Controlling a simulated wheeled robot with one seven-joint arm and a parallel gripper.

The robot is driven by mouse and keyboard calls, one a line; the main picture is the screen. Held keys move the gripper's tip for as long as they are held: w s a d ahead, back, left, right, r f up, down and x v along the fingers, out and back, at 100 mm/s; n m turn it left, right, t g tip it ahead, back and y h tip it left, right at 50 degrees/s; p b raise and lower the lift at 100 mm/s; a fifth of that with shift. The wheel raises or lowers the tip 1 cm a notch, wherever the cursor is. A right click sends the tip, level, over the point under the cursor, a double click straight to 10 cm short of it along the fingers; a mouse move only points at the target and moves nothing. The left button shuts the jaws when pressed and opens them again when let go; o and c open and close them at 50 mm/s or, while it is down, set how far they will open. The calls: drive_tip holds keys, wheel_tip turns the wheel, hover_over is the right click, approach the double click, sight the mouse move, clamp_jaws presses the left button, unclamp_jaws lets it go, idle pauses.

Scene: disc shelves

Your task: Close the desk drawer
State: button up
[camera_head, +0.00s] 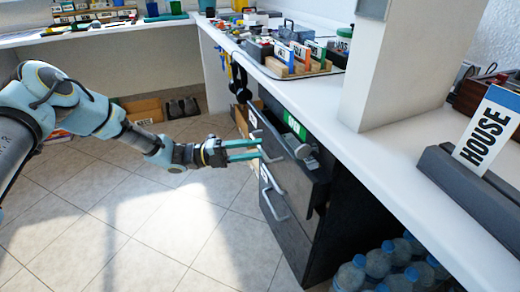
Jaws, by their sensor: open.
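The dark desk drawer unit (287,237) stands under the white counter in the camera_head view. Its top drawer (302,172) is pulled out, and some items, one of them green, show inside. The lower drawer fronts look flush with the unit. My gripper (258,149), with green fingers, is open and empty. It is at the left of the top drawer's front, close to its handle (267,146). I cannot tell whether the fingers touch the handle.
The white counter (390,161) runs above the drawers, with a white pillar (391,65) and a HOUSE sign (487,130). Water bottles (379,263) stand at the unit's right. The tiled floor (150,226) at left is mostly clear.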

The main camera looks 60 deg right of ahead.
drive_tip(key=shift+x, duration=1)
clamp_jaws()
idle(0.8)
